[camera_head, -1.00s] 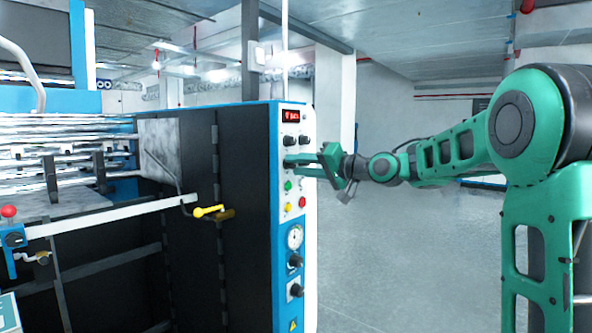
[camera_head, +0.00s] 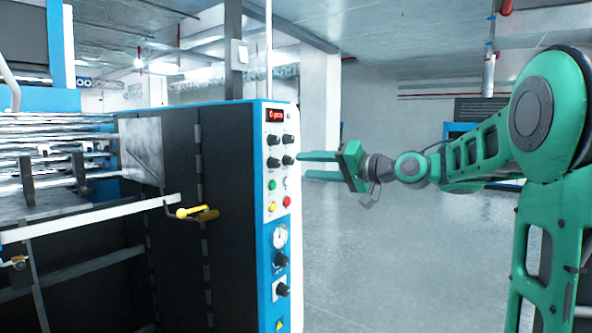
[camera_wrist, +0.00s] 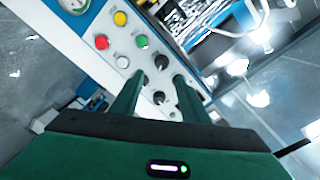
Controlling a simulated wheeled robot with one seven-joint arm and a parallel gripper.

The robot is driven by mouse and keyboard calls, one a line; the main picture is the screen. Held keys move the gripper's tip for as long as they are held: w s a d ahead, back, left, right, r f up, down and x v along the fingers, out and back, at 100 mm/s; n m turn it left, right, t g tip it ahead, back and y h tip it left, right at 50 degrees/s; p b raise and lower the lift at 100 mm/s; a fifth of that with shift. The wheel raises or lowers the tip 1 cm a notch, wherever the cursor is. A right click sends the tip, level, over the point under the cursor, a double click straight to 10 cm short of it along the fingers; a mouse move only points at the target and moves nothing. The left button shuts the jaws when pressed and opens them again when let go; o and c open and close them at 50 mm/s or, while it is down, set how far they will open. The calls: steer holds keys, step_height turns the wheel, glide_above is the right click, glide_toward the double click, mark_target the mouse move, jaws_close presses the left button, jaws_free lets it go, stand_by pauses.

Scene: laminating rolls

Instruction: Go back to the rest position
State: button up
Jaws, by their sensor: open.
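My green gripper (camera_head: 318,165) is open and empty in the head view, its two fingers pointing left. Its fingertips are close to the right edge of the machine's control panel (camera_head: 281,221), near the dark knobs (camera_head: 288,160); a small gap shows between them. In the wrist view my gripper (camera_wrist: 155,83) has its fingers apart, with the panel's dark knobs (camera_wrist: 160,97) in front of and between them. Green (camera_wrist: 142,41), red (camera_wrist: 101,41) and yellow (camera_wrist: 120,18) buttons show above the fingers.
The laminating machine has metal rollers (camera_head: 60,150) at left and a yellow-handled lever (camera_head: 196,212) on its dark side. A gauge (camera_head: 280,236) sits low on the panel. Open grey floor (camera_head: 380,270) lies to the right of the machine.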

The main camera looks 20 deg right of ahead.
steer(key=shift+s+d, duration=0.4)
steer(key=shift+s, duration=0.15)
steer(key=s+d+f+m+g+h, duration=0.1)
steer(key=s+d+f+g+h, duration=0.3)
steer(key=s+f, duration=0.55)
steer(key=s+d+f+g+h, duration=0.35)
steer(key=s+f, duration=0.25)
steer(key=f, duration=0.7)
steer(key=s+d+f+m+g+h, duration=0.1)
steer(key=s+f+g, duration=0.2)
steer(key=s, duration=0.9)
steer(key=s+d+f+m+g+h, duration=0.1)
steer(key=s+f+g, duration=0.3)
steer(key=s, duration=0.9)
step_height(320, 180, down, 4)
steer(key=shift+d+r, duration=0.25)
steer(key=shift+d, duration=0.3)
